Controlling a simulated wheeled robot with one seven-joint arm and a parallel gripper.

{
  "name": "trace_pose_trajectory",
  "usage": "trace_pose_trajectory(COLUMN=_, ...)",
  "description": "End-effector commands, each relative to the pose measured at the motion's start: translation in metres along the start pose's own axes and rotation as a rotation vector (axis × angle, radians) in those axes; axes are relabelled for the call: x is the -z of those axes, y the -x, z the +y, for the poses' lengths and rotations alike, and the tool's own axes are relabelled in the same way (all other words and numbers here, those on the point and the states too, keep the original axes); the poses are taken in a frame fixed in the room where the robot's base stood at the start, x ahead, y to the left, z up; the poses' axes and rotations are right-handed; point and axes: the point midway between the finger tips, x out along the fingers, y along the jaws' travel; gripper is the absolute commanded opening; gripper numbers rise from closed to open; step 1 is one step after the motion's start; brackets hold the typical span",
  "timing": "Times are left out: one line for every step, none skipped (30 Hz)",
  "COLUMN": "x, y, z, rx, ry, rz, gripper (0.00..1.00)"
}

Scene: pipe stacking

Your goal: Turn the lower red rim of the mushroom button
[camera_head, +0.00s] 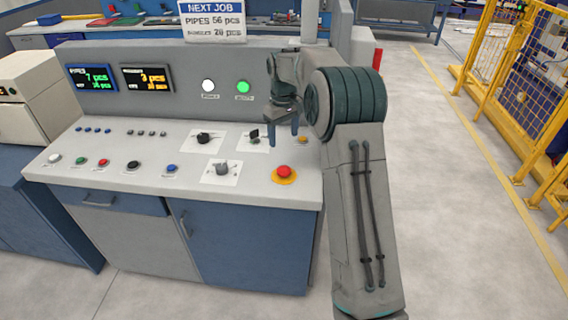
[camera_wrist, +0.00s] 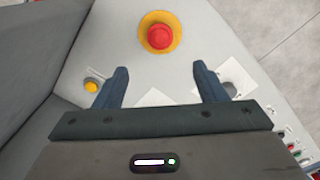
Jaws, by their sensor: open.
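The red mushroom button (camera_head: 284,171) sits on a yellow round base (camera_head: 286,180) at the front right corner of the console top. In the wrist view the red button (camera_wrist: 160,37) and its yellow ring (camera_wrist: 174,20) lie beyond the fingertips, near the top middle. My gripper (camera_head: 283,144) points down above the console, behind the button in the head view. In the wrist view my gripper (camera_wrist: 160,78) has its two fingers wide apart with nothing between them. The lower rim is too small to tell apart from the cap.
The console top (camera_head: 130,184) carries several knobs and small buttons. A black rotary knob (camera_head: 204,137) and a grey one (camera_head: 221,168) stand left of my gripper. A small yellow button (camera_head: 302,139) is close to my arm. The console's front edge is just past the red button.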

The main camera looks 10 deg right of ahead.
Motion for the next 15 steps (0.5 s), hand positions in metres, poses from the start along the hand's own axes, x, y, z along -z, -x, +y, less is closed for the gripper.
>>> trace_pose_trajectory(x=-0.001, y=-0.007, z=0.000, rx=0.001, ry=0.000, rz=-0.002, gripper=0.65)
trace_pose_trajectory(x=-0.001, y=-0.012, z=0.000, rx=0.001, ry=0.000, rz=-0.003, gripper=0.65)
trace_pose_trajectory(x=-0.001, y=-0.019, z=-0.001, rx=0.001, ry=0.000, rz=-0.003, gripper=0.65)
trace_pose_trajectory(x=-0.001, y=-0.025, z=0.000, rx=0.002, ry=-0.001, rz=-0.004, gripper=0.65)
trace_pose_trajectory(x=-0.001, y=-0.032, z=0.000, rx=0.002, ry=-0.001, rz=-0.004, gripper=0.65)
trace_pose_trajectory(x=-0.001, y=-0.040, z=-0.001, rx=0.002, ry=-0.001, rz=-0.005, gripper=0.65)
trace_pose_trajectory(x=-0.002, y=-0.047, z=-0.001, rx=0.002, ry=-0.001, rz=-0.004, gripper=0.65)
trace_pose_trajectory(x=-0.002, y=-0.053, z=-0.001, rx=0.002, ry=-0.001, rz=-0.005, gripper=0.65)
trace_pose_trajectory(x=-0.001, y=-0.062, z=-0.001, rx=0.002, ry=-0.001, rz=-0.005, gripper=0.65)
trace_pose_trajectory(x=-0.001, y=-0.068, z=0.000, rx=0.002, ry=-0.002, rz=-0.004, gripper=0.65)
trace_pose_trajectory(x=-0.002, y=-0.074, z=-0.001, rx=0.002, ry=-0.002, rz=-0.004, gripper=0.65)
trace_pose_trajectory(x=-0.001, y=-0.083, z=-0.001, rx=0.002, ry=-0.002, rz=-0.004, gripper=0.65)
trace_pose_trajectory(x=-0.001, y=-0.088, z=-0.001, rx=0.002, ry=-0.002, rz=-0.004, gripper=0.65)
trace_pose_trajectory(x=-0.001, y=-0.093, z=-0.001, rx=0.001, ry=-0.002, rz=-0.002, gripper=0.65)
trace_pose_trajectory(x=-0.001, y=-0.100, z=-0.001, rx=0.002, ry=-0.002, rz=-0.003, gripper=0.65)
